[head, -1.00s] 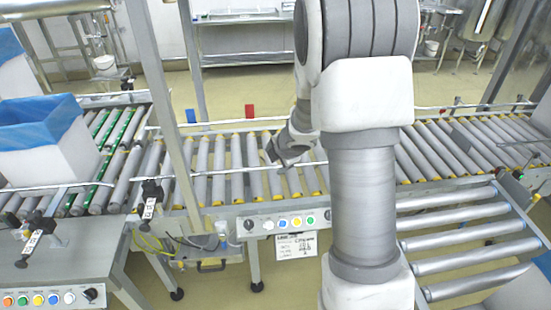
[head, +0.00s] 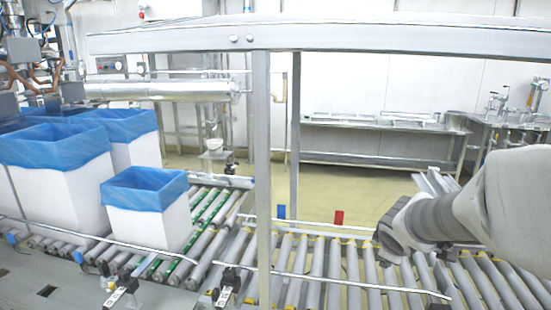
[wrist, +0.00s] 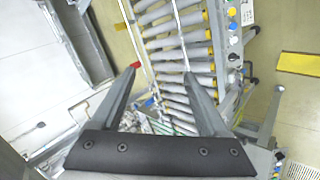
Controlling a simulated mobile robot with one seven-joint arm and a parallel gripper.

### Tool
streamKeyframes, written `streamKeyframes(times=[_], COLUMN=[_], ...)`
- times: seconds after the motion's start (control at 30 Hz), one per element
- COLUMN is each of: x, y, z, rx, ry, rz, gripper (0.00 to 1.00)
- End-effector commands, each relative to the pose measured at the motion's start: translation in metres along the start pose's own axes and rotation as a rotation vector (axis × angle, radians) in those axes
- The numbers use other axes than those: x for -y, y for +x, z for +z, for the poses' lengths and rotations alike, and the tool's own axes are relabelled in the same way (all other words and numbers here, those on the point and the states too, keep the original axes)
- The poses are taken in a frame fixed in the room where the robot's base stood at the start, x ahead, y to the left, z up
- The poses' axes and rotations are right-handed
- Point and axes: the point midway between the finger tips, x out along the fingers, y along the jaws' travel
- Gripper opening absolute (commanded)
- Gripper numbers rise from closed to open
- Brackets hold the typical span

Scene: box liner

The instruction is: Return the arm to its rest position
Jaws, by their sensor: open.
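My arm comes in from the right edge in the head view and stretches left over the roller conveyor (head: 330,270). The fingers are hard to make out there. In the wrist view my gripper (wrist: 160,73) is open, with two grey fingers well apart and nothing between them. The conveyor rollers (wrist: 178,42) show beyond and between the fingers, below the gripper and not touching it. The picture in the wrist view is tilted.
White boxes with blue liners, one small (head: 150,215) and one large (head: 60,185), stand on the left conveyor. A metal frame post (head: 263,150) and crossbar (head: 330,35) stand in front of the line. A steel table (head: 380,125) stands behind, across open floor.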

Motion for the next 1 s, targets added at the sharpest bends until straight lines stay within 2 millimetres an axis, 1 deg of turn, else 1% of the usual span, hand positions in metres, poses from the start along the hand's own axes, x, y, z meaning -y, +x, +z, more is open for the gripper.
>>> streamKeyframes(times=[0.03, 0.17, 0.2, 0.27, 0.3, 0.37, 0.4, 0.5, 0.6, 0.7, 0.83, 1.0], x=[-0.002, 0.01, 0.016, 0.027, 0.035, 0.049, 0.059, 0.083, 0.105, 0.12, 0.13, 0.13], y=[-0.023, -0.069, -0.083, -0.103, -0.117, -0.136, -0.148, -0.176, -0.198, -0.212, -0.22, -0.22], z=[0.003, 0.013, 0.015, 0.018, 0.02, 0.022, 0.023, 0.023, 0.022, 0.02, 0.019, 0.019], rx=[0.01, 0.043, 0.05, 0.058, 0.063, 0.067, 0.071, 0.073, 0.074, 0.075, 0.077, 0.078], ry=[0.08, 0.299, 0.364, 0.459, 0.523, 0.614, 0.671, 0.796, 0.887, 0.946, 0.979, 0.98], rz=[0.003, -0.024, -0.039, -0.064, -0.086, -0.121, -0.149, -0.221, -0.287, -0.338, -0.37, -0.371], gripper=[0.78, 0.78, 0.78, 0.78, 0.78, 0.78, 0.78, 0.78, 0.78, 0.78, 0.78, 0.78])
